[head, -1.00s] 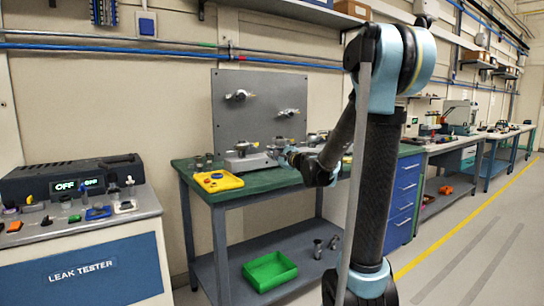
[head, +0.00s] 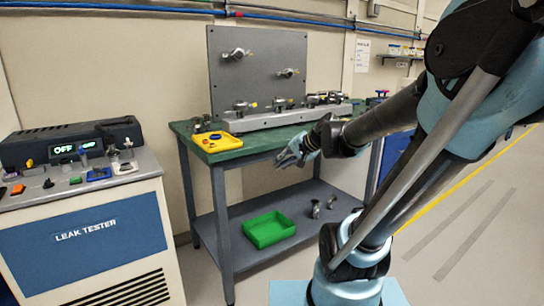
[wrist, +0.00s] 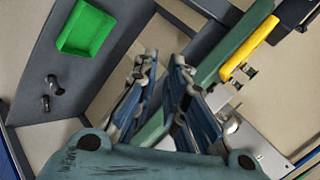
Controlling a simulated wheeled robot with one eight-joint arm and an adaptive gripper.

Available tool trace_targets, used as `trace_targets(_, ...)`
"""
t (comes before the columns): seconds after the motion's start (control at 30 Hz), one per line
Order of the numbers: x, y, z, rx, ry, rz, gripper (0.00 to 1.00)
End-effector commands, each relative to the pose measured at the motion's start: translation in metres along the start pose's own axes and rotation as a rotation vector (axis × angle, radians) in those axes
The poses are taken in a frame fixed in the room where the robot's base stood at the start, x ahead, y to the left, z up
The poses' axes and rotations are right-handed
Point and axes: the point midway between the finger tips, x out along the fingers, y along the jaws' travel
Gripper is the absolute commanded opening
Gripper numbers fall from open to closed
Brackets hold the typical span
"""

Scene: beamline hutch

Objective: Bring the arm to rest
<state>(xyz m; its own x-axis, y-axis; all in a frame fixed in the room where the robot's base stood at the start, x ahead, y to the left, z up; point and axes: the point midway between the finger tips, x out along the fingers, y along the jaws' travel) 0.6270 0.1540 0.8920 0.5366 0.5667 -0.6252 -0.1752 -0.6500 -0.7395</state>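My arm stands at the right of the head view, bent at the elbow and reaching left. My gripper (head: 284,161) is in front of the workbench's front edge, a little below the green top (head: 188,127). In the wrist view its two fingers (wrist: 163,62) stand apart with an empty gap between them, so it is open and holds nothing. The bench's green edge (wrist: 232,50) passes behind and to the right of the fingers in that view.
A yellow tray (head: 217,145) and a grey rail with valves (head: 270,121) stand on the bench. A green bin (head: 270,230) and metal fittings (head: 316,208) are on the lower shelf. The leak tester (head: 85,235) stands left. Open floor (head: 470,240) lies right.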

Motion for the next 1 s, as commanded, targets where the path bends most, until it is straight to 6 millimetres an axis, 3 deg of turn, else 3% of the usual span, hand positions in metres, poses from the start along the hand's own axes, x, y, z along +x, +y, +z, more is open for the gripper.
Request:
trace_targets(0.2, -0.031, 0.084, 0.05, -0.214, -0.084, 0.254, 0.12)
trace_targets(0.5, -0.085, 0.191, 0.1, -0.43, -0.225, 0.591, 0.12)
trace_targets(0.7, -0.108, 0.224, 0.114, -0.487, -0.282, 0.707, 0.12)
trace_targets(1.0, -0.111, 0.229, 0.115, -0.494, -0.29, 0.724, 0.12)
